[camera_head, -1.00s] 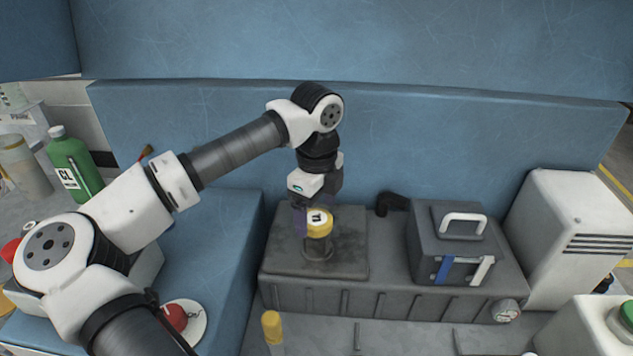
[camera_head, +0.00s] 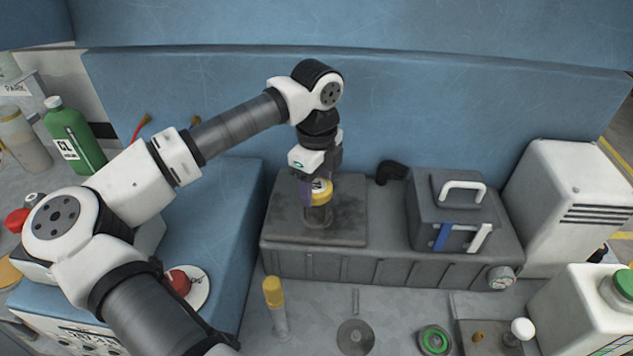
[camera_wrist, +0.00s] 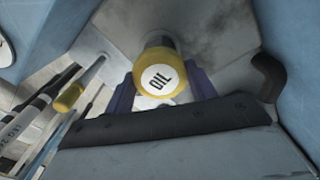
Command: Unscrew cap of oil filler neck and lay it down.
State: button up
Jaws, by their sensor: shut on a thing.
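The yellow cap (camera_head: 322,194) with a white top sits on the oil filler neck (camera_head: 318,215), which stands up from the dark tank top. The wrist view shows the cap (camera_wrist: 159,62) from above with a white "OIL" label. My gripper (camera_head: 314,188) points down over the cap. In the wrist view its purple fingers (camera_wrist: 160,90) are on both sides of the cap, shut on it. The neck below the cap is mostly hidden in the wrist view. I cannot tell from the frames how loose the cap is.
The flat tank top (camera_head: 285,225) has bare room around the neck. A dark box with a white handle (camera_head: 440,215) stands to the right, with a black elbow pipe (camera_head: 390,172) behind. A blue wall (camera_head: 400,110) rises behind. A yellow-topped tube (camera_head: 273,292) stands in front.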

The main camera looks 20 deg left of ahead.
jog(key=n+b, duration=0.2)
jog(key=shift+f+n, duration=0.2)
jog(key=shift+n, duration=0.2)
jog(key=shift+r+n+b, duration=0.15)
jog(key=shift+n+b, duration=0.5)
jog(key=shift+n, duration=0.55)
jog(key=shift+f+n+b, duration=0.2)
jog(key=shift+n+b, duration=0.7)
jog(key=shift+b, duration=0.1)
jog(key=n+b, duration=0.2)
jog(key=n, duration=0.1)
jog(key=shift+r, duration=0.15)
jog(key=o, duration=1.4)
jog(key=shift+r, duration=0.1)
